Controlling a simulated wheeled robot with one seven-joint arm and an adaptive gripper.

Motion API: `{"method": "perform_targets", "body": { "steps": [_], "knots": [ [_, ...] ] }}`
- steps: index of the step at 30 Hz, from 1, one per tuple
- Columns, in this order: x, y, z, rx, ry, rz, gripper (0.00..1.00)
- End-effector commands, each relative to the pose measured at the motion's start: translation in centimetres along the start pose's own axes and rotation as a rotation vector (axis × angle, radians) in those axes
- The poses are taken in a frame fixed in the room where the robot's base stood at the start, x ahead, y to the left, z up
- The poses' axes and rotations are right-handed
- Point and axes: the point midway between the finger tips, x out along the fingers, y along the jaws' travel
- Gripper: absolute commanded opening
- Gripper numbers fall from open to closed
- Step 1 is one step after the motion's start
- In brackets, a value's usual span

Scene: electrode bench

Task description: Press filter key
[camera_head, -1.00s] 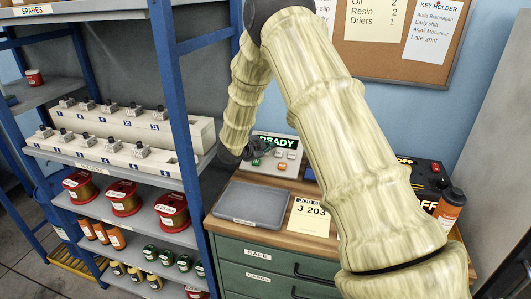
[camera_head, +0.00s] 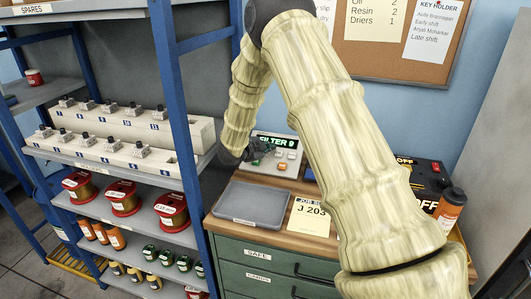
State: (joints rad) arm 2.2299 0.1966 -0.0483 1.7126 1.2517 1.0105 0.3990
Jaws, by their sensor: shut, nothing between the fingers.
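The grey keypad device (camera_head: 291,170) stands at the back of the wooden bench top. Its lit green display (camera_head: 277,141) reads "FILTER" followed by a character that looks like 9 or 0. Several small keys show on its face, among them an orange key (camera_head: 282,166) and pale keys (camera_head: 291,156). My gripper (camera_head: 256,156) is shut and empty, with its tips at the left part of the keypad, over the green keys. The tips hide the key under them, and I cannot tell for sure whether they touch it.
A grey tray (camera_head: 250,222) and a card marked "J 203" (camera_head: 309,218) lie on the bench in front of the device. A black box (camera_head: 428,178) and an orange bottle (camera_head: 449,208) stand at the right. A blue-framed shelf (camera_head: 190,150) is close on the left.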

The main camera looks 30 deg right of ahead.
Motion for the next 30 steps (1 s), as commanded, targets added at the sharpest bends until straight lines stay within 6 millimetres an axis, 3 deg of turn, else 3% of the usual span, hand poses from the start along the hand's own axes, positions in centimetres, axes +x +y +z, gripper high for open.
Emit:
{"method": "perform_targets", "body": {
  "steps": [30],
  "knots": [
    [-1.1, -0.8, -0.8, 0.000, 0.000, 0.000, 0.00]
  ]
}}
